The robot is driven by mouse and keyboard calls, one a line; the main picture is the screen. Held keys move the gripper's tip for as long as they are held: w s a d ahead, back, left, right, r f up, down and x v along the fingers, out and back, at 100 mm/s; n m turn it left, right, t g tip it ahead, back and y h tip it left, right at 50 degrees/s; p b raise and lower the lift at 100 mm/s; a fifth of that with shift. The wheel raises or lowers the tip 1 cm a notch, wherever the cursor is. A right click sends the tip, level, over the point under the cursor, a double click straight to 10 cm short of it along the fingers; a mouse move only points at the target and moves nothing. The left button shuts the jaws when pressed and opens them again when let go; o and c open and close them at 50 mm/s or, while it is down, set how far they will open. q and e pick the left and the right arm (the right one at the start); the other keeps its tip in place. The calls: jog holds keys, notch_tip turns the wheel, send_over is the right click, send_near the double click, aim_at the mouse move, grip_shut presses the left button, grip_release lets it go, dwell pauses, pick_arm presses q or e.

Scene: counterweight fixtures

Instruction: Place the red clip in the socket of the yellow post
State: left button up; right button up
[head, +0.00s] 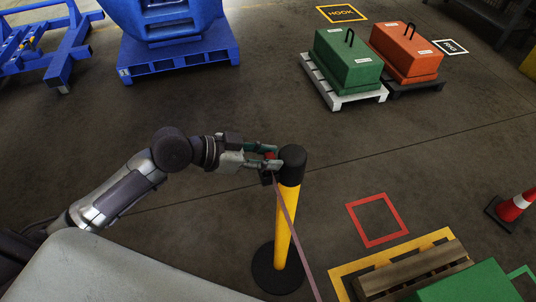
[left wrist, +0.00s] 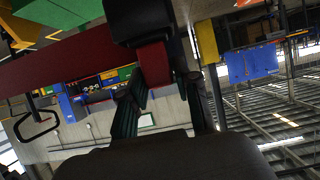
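The yellow post (head: 284,225) stands upright on a round black base, with a black head (head: 292,160) on top. My left gripper (head: 268,160) is at the left side of that head, its fingers around the small red clip (head: 270,155). In the left wrist view the red clip (left wrist: 154,62) sits between the two fingertips, against a dark block (left wrist: 140,20). I cannot tell whether the clip is inside the socket or only in front of it. A dull red strap (head: 294,235) runs down from the clip. My right gripper is not in view.
Green (head: 347,60) and orange (head: 405,52) weights stand on pallets at the back. A blue pallet (head: 180,62) is at the back left. A wooden pallet (head: 415,275) with a green weight is at front right. A traffic cone (head: 515,205) stands far right. Floor around the post is mostly clear.

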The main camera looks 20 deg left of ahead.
pick_arm(q)
jog(key=shift+o, duration=1.2)
jog(key=shift+r, duration=0.2)
jog(key=shift+r+p, duration=0.45)
jog(key=shift+p, duration=0.05)
jog(key=b+v, duration=0.2)
jog(key=v, duration=1)
